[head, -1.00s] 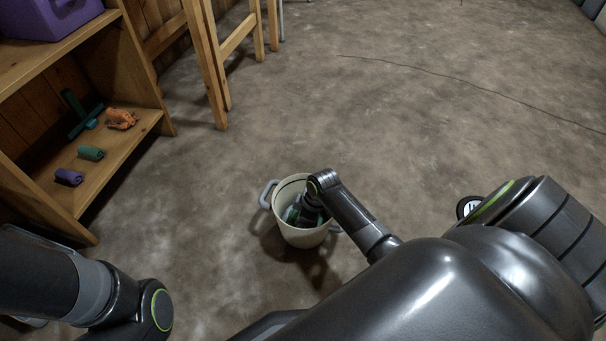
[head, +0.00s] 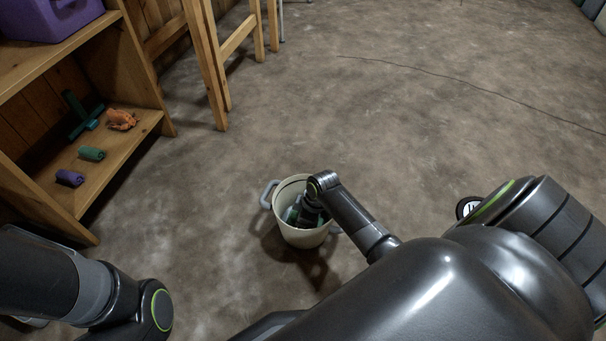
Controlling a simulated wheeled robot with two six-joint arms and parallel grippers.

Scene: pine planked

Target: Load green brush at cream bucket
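The cream bucket (head: 304,238) stands upright on the floor in the middle of the head view, with a grey handle (head: 267,194) on its left side. My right arm reaches in from the right, and its wrist is down inside the bucket's mouth. My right gripper is hidden inside the bucket behind the wrist, so I cannot see whether its fingers are apart. A bit of green (head: 291,215) shows inside the bucket beside the wrist; it may be the green brush, but little of it is visible. My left arm is at the lower left, and its gripper is out of view.
A wooden shelf (head: 120,135) at the left holds a teal squeegee-like tool (head: 84,124), an orange crumpled item (head: 121,119), a green roll (head: 92,154) and a purple roll (head: 70,177). A purple box (head: 50,20) sits above. Wooden stool legs (head: 206,70) stand behind.

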